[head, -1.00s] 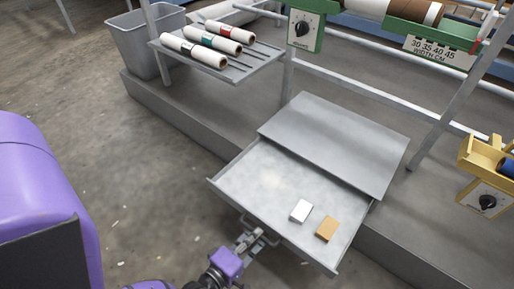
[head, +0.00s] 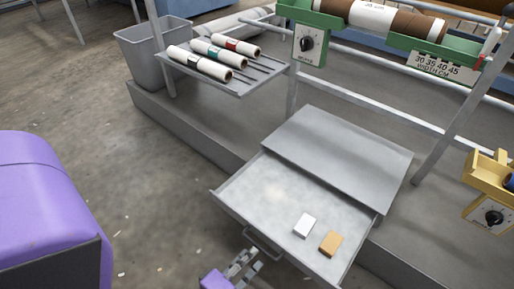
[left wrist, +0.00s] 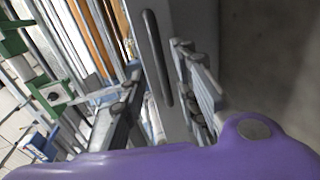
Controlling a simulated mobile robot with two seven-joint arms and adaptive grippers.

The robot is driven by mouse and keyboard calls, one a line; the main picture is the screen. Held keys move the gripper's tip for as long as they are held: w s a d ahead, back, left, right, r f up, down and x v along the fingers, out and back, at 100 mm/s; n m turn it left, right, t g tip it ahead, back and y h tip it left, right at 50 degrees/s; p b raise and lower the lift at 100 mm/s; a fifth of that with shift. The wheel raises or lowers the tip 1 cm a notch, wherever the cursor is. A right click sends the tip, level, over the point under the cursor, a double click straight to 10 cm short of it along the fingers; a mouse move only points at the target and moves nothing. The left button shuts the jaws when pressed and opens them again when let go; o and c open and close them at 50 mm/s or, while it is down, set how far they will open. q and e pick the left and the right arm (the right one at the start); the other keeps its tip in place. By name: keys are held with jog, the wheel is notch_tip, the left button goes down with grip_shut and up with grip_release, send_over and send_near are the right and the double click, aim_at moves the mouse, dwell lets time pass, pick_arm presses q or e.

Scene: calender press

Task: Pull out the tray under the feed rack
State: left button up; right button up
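The grey tray (head: 262,200) stands drawn out from under a flat grey cover (head: 338,150) below the feed rack. A white block (head: 305,225) and an orange-tan block (head: 330,243) lie in it. Its bar handle (head: 262,243) is on the front wall, and the handle also shows as a dark long shape in the left wrist view (left wrist: 157,58). My left gripper (head: 243,263) is just in front of the handle, apart from it. In the left wrist view its fingers (left wrist: 158,100) are spread with nothing held. My right gripper is out of view.
A side shelf (head: 250,82) with several rolls (head: 215,55) stands at upper left, beside a grey bin (head: 150,55). Rack posts and rails rise behind the tray. A yellow bracket with a dial (head: 490,210) is at right.

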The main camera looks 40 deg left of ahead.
pick_arm(q)
jog(key=v, duration=0.8)
jog(key=shift+s, duration=0.1)
